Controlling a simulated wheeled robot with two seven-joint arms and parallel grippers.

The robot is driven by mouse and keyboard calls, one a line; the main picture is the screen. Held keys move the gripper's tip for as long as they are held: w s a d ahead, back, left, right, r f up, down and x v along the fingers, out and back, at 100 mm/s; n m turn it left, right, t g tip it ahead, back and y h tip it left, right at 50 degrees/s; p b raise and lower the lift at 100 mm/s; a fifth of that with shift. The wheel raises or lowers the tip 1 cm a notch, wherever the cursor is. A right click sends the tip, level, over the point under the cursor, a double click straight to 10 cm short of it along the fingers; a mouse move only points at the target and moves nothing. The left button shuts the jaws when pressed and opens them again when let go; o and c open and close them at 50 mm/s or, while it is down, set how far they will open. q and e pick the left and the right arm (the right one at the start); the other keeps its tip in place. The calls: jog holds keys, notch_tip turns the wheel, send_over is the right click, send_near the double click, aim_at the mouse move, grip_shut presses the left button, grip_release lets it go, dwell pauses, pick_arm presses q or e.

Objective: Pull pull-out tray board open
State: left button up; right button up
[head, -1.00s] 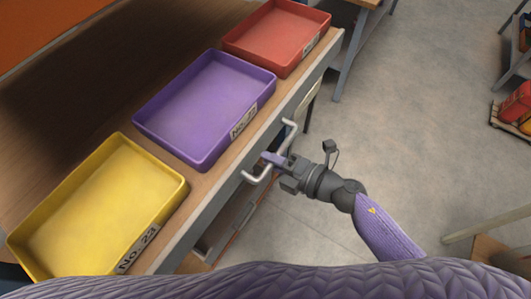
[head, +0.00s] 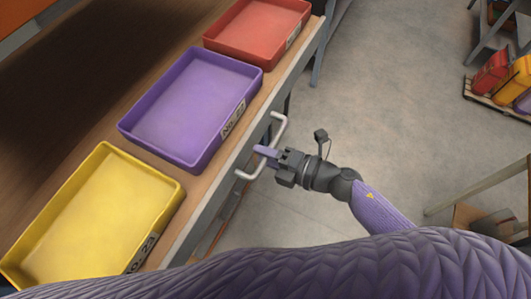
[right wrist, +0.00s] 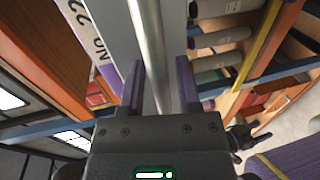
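The tray board (head: 199,206) is a wooden board with a grey front edge, and it carries three trays. A pale bar handle (head: 278,128) stands out from that edge. My right gripper (head: 264,152) is at the middle of the handle with its purple fingers. In the right wrist view, the handle bar (right wrist: 150,45) runs between the two fingers (right wrist: 160,85), which stand apart with a gap beside the bar. The gripper looks open around the bar. My left gripper is not in view.
A yellow tray (head: 107,148), a purple tray (head: 190,163) and a red tray (head: 278,58) sit in a row on the board. Open floor (head: 400,90) lies right of the handle. A pallet (head: 500,104) with coloured goods stands at far right.

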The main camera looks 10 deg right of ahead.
jog(key=shift+o, duration=0.6)
jog(key=b+v, duration=0.1)
jog(key=v, duration=0.9)
